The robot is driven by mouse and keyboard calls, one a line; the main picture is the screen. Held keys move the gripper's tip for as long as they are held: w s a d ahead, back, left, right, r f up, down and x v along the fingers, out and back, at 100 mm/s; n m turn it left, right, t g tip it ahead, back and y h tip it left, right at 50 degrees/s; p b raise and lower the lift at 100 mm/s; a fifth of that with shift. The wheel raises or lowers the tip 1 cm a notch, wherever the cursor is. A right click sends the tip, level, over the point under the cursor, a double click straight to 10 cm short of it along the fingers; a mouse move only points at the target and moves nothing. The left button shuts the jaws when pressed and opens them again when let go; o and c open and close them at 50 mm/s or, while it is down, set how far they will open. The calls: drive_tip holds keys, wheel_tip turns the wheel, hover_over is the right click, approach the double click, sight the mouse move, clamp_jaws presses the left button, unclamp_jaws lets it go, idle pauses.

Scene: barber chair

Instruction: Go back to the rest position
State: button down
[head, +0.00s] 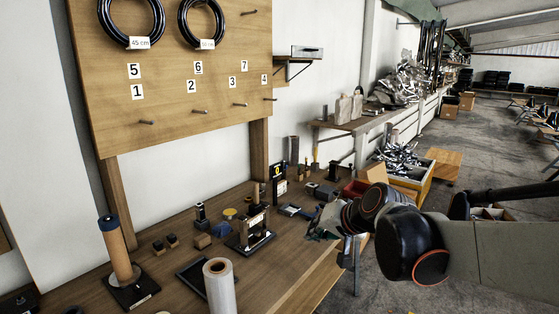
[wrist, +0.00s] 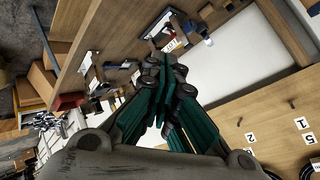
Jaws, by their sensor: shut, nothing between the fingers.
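My gripper (head: 318,226) is at the end of my arm, which reaches in from the right in the head view. It hangs over the right part of the wooden workbench (head: 180,262), near its front edge. In the wrist view my gripper (wrist: 163,70) has its green fingers drawn together with nothing between them. Some of the bench behind the gripper is hidden in the head view.
A wooden board (head: 185,100) with pegs, numbers and two black coils rises behind the bench. A small press (head: 252,228), a white roll (head: 219,287) and a brown roll on a stand (head: 114,250) occupy the bench. A yellow-edged crate of metal parts (head: 402,165) stands beyond my arm.

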drive_tip(key=s+d+f+n+h, duration=0.1)
drive_tip(key=s+d, duration=0.2)
drive_tip(key=s, duration=0.5)
drive_tip(key=s+d+f+n+g+h, duration=0.1)
drive_tip(key=s+d, duration=0.3)
drive_tip(key=s, duration=0.5)
drive_tip(key=s+d+f+n+h, duration=0.1)
drive_tip(key=s+d+f+h, duration=0.1)
drive_tip(key=s, duration=0.6)
drive_tip(key=shift+s+d+f+h, duration=0.15)
drive_tip(key=shift+d+h, duration=0.45)
drive_tip(key=shift+d, duration=0.55)
